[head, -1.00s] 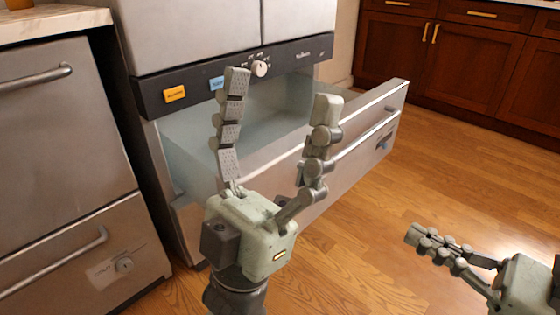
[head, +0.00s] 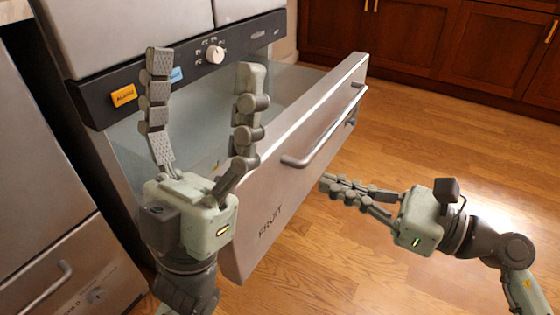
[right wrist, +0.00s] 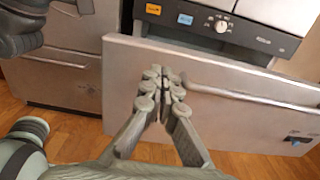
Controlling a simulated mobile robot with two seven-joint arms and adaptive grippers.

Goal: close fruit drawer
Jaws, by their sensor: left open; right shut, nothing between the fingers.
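The fruit drawer (head: 300,165) is pulled out from the fridge, its steel front marked FRUIT and fitted with a long bar handle (head: 325,128). Its pale inside shows behind the front. My left gripper (head: 205,75) is open, fingers up, in front of the drawer's left part in the head view; it hides some of the opening. My right gripper (head: 325,186) is shut and empty, pointing left, in front of the drawer front. In the right wrist view the drawer front (right wrist: 230,110) lies beyond the shut fingertips (right wrist: 163,78); I cannot tell whether they touch it.
The fridge's dark control strip (head: 190,62) with a knob and labels runs above the drawer. Another steel appliance (head: 45,190) stands at the left. Wooden cabinets (head: 450,45) are at the back right. The wooden floor (head: 450,130) between is clear.

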